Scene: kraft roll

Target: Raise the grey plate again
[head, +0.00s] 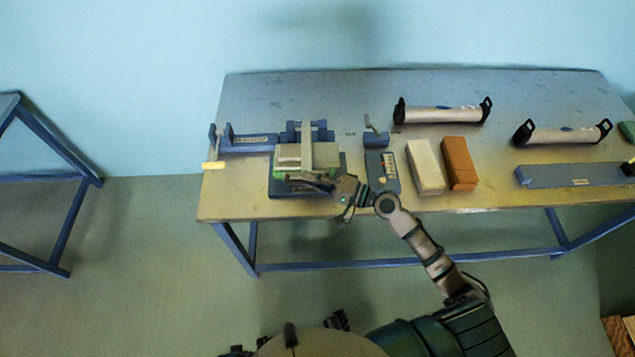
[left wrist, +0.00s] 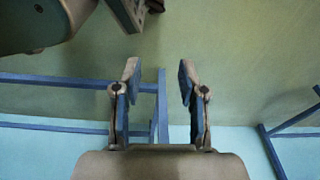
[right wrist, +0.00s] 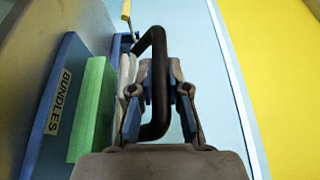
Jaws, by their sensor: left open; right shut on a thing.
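My right gripper (right wrist: 161,95) is shut on a black handle (right wrist: 157,45), a bent bar that passes between its fingers. A pale grey plate (right wrist: 126,75) shows behind the handle, beside a green block (right wrist: 92,110) and a blue board labelled BUNDLES (right wrist: 60,98). In the head view the grey plate (head: 289,153) is over the green block (head: 296,174) at the press-like stand on the table; my right gripper (head: 325,184) reaches it from the right. Whether plate and block touch is unclear. My left gripper (left wrist: 157,82) is open and empty, away from the table.
The table (head: 320,95) also holds a blue keypad-like box (head: 382,172), a white block (head: 424,166) and an orange block (head: 459,163) to the right. Two rolls in black holders (head: 441,115) stand farther back. A yellow-handled lever (head: 213,165) sticks out at the left.

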